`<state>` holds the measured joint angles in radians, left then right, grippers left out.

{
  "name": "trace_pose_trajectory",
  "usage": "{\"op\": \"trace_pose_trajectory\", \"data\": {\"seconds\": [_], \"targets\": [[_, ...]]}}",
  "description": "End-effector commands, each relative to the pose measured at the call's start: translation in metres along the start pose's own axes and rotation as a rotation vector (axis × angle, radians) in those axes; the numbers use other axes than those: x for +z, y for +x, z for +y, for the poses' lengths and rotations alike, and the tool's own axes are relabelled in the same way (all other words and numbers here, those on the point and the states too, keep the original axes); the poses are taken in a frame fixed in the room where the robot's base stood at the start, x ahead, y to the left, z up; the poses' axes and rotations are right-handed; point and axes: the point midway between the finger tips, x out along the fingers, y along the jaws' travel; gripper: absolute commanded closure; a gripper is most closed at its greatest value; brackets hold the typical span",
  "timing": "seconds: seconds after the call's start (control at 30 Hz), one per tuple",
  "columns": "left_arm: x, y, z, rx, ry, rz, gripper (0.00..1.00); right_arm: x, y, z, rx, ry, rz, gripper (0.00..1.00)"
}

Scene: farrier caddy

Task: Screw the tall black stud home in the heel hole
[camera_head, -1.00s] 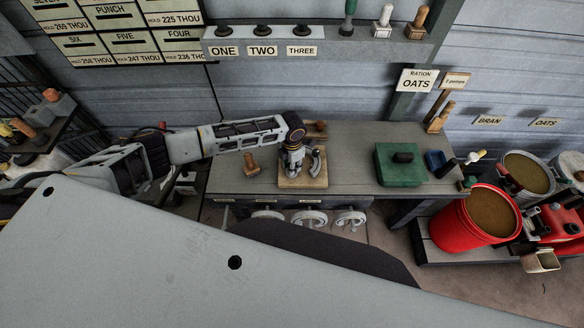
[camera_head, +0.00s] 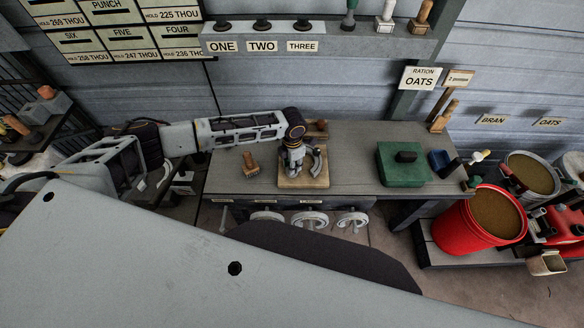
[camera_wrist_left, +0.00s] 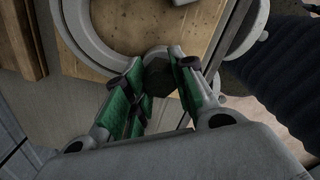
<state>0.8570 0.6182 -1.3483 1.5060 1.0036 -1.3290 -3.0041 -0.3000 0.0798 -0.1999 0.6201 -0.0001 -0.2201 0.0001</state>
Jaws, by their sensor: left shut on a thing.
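A wooden board (camera_head: 304,181) lies on the bench with a grey horseshoe (camera_head: 316,160) on it. My left gripper (camera_head: 295,167) points down over the board beside the horseshoe. In the left wrist view, the green-padded fingers of my left gripper (camera_wrist_left: 160,92) are closed around the dark stud (camera_wrist_left: 160,77), whose top shows between the pads. The grey horseshoe (camera_wrist_left: 88,38) curves beside the fingers. The stud's lower end and the heel hole are hidden, so I cannot tell how deep the stud sits. My right gripper is out of view.
The grey bench (camera_head: 350,160) has free room right of the board. A wooden-handled tool (camera_head: 250,164) stands left of it. A red bucket (camera_head: 466,238) stands beyond the bench end.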

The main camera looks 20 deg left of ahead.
Motion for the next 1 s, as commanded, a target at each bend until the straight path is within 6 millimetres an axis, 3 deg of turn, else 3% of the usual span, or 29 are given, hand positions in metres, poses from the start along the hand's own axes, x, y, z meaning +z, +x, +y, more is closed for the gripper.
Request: {"op": "trace_pose_trajectory", "data": {"seconds": [0.23, 0.27, 0.47, 1.0], "targets": [[0.0054, -0.0045, 0.0015, 0.003, -0.001, -0.015, 1.0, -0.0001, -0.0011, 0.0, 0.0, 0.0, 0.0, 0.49], [0.0055, -0.0046, 0.0016, 0.004, -0.001, -0.015, 0.73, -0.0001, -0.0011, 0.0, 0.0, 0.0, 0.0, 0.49], [0.0036, -0.0031, 0.0011, 0.002, -0.001, -0.01, 0.49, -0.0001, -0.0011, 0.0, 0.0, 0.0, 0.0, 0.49], [0.0011, -0.0022, 0.0004, 0.0, -0.055, -0.004, 0.49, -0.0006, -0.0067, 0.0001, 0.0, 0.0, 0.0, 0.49]]}}
